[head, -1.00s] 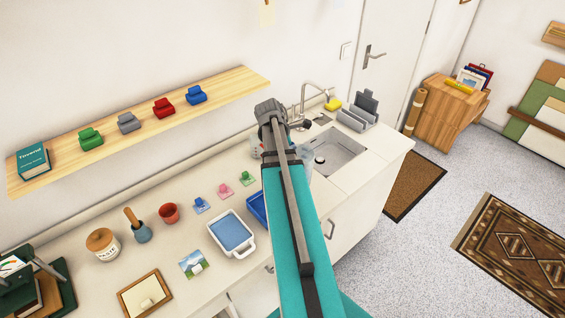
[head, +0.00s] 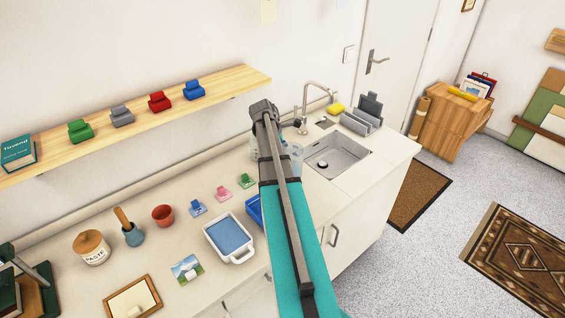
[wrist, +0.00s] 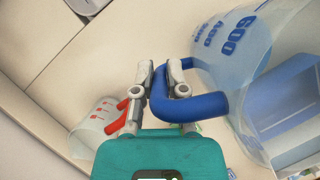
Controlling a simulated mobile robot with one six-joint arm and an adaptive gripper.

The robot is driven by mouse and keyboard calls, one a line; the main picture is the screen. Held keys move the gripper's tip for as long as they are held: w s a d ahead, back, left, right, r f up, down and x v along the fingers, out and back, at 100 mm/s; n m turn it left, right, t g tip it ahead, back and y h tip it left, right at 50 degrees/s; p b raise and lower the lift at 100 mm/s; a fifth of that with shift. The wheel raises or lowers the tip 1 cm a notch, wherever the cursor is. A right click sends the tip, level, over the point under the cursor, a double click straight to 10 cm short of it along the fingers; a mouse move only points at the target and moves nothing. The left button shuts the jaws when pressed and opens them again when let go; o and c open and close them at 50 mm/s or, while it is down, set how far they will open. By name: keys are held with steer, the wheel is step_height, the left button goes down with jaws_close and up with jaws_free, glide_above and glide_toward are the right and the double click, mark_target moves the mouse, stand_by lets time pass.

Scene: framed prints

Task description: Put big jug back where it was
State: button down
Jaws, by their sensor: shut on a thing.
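The big jug (wrist: 235,50) is clear plastic with blue markings, including "600", and a blue handle. My gripper (wrist: 161,80) is shut on that handle (wrist: 200,107) in the wrist view. The jug body is to the right of the fingers, partly cut off by the frame edge. In the head view my arm hides most of it; a clear edge (head: 296,154) shows just right of the arm. I cannot tell whether its base touches the counter. A smaller clear jug with a red handle (wrist: 98,118) stands left of my gripper in the wrist view.
The counter (head: 75,275) runs beneath a wooden shelf (head: 50,153). A sink (head: 338,158) and tap (head: 318,90) are right of my arm. A white tray (head: 230,238), colored clips and a blue tray (head: 254,210) stand left of it, close by.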

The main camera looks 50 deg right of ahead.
steer(key=shift+w+f, duration=0.1)
stand_by(0.3)
steer(key=shift+w+d+f+b, duration=0.25)
steer(key=shift+w+f+b, duration=0.1)
steer(key=shift+f+b, duration=1.65)
steer(key=shift+f, duration=0.1)
steer(key=c, duration=0.7)
jaws_free()
steer(key=shift+p+v, duration=3.5)
steer(key=shift+v, duration=0.35)
